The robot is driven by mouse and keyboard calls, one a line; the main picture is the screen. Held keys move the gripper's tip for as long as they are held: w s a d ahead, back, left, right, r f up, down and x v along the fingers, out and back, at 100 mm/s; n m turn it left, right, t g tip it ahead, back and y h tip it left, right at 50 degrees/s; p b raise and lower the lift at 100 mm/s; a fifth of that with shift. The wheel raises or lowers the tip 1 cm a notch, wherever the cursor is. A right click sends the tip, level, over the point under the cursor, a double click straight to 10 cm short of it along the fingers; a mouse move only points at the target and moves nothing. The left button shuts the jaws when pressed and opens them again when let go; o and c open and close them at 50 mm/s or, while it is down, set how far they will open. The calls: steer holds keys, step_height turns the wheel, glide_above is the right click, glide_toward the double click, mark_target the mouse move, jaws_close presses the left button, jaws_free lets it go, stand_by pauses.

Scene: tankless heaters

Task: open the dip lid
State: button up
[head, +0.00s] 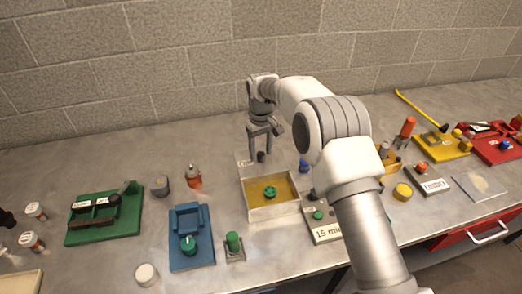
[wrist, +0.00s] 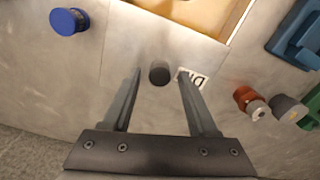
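The dip lid (wrist: 172,38) is a grey plate with a black knob (wrist: 159,72) and a partly hidden label beginning "DI" (wrist: 190,78). In the head view the lid (head: 243,164) is at the wall side of an open-topped box (head: 272,212) with a yellow inside, which is largely uncovered. A green knobbed piece (head: 270,192) shows inside the box. My gripper (head: 262,150) is open, fingers pointing down near the black knob. In the wrist view the knob appears between the two spread fingers (wrist: 160,75), with gaps on both sides; contact is not visible.
A blue knob (head: 304,166) stands right of the lid. A red bottle (head: 194,176) and grey canister (head: 160,186) stand left. A blue holder (head: 190,240) and green rack (head: 103,215) are further left. A block wall (head: 150,60) rises behind.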

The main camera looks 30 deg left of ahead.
mark_target(261, 153)
steer(key=shift+r, duration=0.1)
step_height(261, 153, up, 17)
stand_by(0.7)
steer(key=shift+r, duration=0.1)
